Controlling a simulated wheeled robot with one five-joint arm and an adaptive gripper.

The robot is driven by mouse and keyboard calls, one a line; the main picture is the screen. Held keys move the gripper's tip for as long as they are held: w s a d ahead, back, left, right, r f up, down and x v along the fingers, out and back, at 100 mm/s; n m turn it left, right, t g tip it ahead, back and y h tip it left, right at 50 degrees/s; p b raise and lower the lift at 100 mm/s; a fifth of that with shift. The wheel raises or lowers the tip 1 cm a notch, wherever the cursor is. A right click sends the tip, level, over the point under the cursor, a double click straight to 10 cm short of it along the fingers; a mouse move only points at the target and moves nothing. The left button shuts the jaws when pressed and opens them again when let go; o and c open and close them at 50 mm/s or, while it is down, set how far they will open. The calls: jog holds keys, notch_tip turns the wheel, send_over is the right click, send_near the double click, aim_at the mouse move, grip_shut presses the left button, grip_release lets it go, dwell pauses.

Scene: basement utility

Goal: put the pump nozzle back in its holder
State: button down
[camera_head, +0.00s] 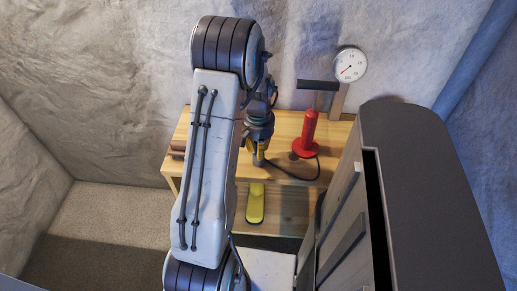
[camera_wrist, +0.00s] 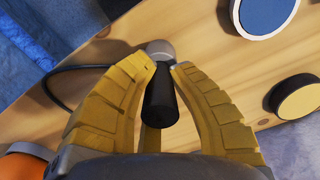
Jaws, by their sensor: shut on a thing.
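My gripper (camera_head: 259,152) is over the wooden bench, left of the red upright body (camera_head: 308,132) with its round base. In the wrist view my gripper (camera_wrist: 167,67) has its yellow fingers closed around a black cylinder with a grey round end, which I take as the pump nozzle (camera_wrist: 161,100). A dark hose (camera_head: 292,175) curves from near my gripper to the red body; part of the hose (camera_wrist: 58,88) also shows in the wrist view. I cannot make out the nozzle's holder with certainty in either view.
A round gauge (camera_head: 349,63) stands behind the bench top (camera_head: 285,124), near a black horizontal bar (camera_head: 317,85). A large dark-topped cabinet (camera_head: 425,180) closes off the right. A yellow object (camera_head: 256,204) lies lower down. A blue disc (camera_wrist: 266,14) and cream disc (camera_wrist: 299,99) are right of the nozzle.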

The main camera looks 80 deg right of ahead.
jog(key=c, duration=1.2)
grip_release()
jog(key=shift+f, duration=0.1)
jog(key=shift+o, duration=0.2)
notch_tip(320, 180, up, 12)
jog(key=shift+r, duration=0.1)
jog(key=shift+f+n, duration=0.3)
jog(key=shift+f, duration=0.05)
jog(key=a+f+y, duration=0.1)
jog(key=a+f, duration=0.2)
jog(key=a, duration=0.3)
jog(key=w+a+r+n+t+p, duration=0.1)
jog(key=w+a+r+n+p, duration=0.2)
jog(key=w+a+r+n, duration=0.3)
jog(key=w+a+r+n+t+p, duration=0.1)
jog(key=w+a+r+n+p, duration=0.2)
jog(key=w+a+r+n, duration=0.4)
jog(key=w+a+r+n+t+h+p, duration=0.1)
jog(key=w+a+r+n+p, duration=0.2)
jog(key=a, duration=1.8)
jog(key=w+r+n, duration=0.3)
jog(key=w, duration=0.2)
jog(key=shift+r+n, duration=0.25)
jog(key=shift+n, duration=0.05)
